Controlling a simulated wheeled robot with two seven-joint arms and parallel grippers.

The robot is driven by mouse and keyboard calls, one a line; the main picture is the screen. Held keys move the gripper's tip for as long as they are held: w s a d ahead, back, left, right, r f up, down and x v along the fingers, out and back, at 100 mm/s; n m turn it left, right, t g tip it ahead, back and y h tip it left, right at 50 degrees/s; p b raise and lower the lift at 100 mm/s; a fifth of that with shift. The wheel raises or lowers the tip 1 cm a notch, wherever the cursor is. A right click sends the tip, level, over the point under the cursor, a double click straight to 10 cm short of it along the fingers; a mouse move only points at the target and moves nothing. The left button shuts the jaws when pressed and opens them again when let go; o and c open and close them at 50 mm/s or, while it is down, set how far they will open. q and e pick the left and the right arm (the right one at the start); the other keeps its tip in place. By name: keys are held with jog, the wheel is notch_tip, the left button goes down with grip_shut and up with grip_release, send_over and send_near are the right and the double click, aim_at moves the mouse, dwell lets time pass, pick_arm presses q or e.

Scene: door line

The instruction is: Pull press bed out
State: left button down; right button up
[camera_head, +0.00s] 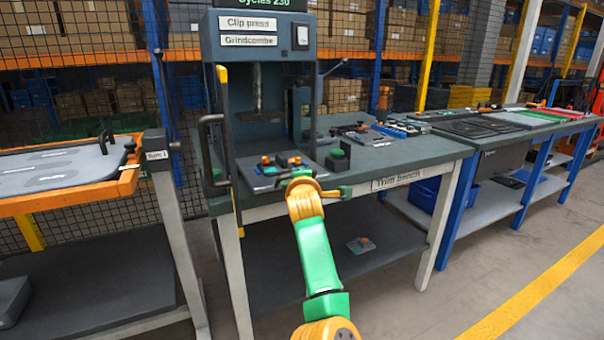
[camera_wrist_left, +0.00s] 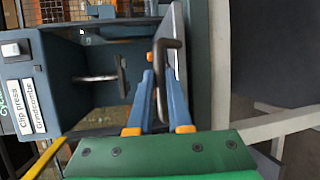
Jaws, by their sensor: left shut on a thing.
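The clip press (camera_head: 257,35) stands on the bench with its front open. Its press bed (camera_head: 257,182) is a dark plate low in the opening, carrying small orange and teal parts (camera_head: 280,160). My left gripper (camera_head: 299,180) is at the bed's front edge; its wrist hides the handle in the head view. In the left wrist view, the blue fingers of my left gripper (camera_wrist_left: 160,84) are shut on the dark bed handle (camera_wrist_left: 177,44). The bed (camera_wrist_left: 181,22) shows edge-on there, and the press (camera_wrist_left: 58,75) appears turned sideways. My right gripper is not in view.
The guard door's dark handle (camera_head: 205,150) and yellow edge strip (camera_head: 222,75) stand left of the bed. The trim bench (camera_head: 410,165) extends right. An orange-framed table (camera_head: 65,203) stands left. Floor is clear at front right.

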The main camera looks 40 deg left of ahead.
pick_arm(q)
jog(key=shift+d, duration=0.1)
jog(key=c, duration=0.8)
grip_release()
jog(key=shift+c, duration=0.2)
jog(key=v, duration=0.7)
jog(key=shift+b, duration=0.3)
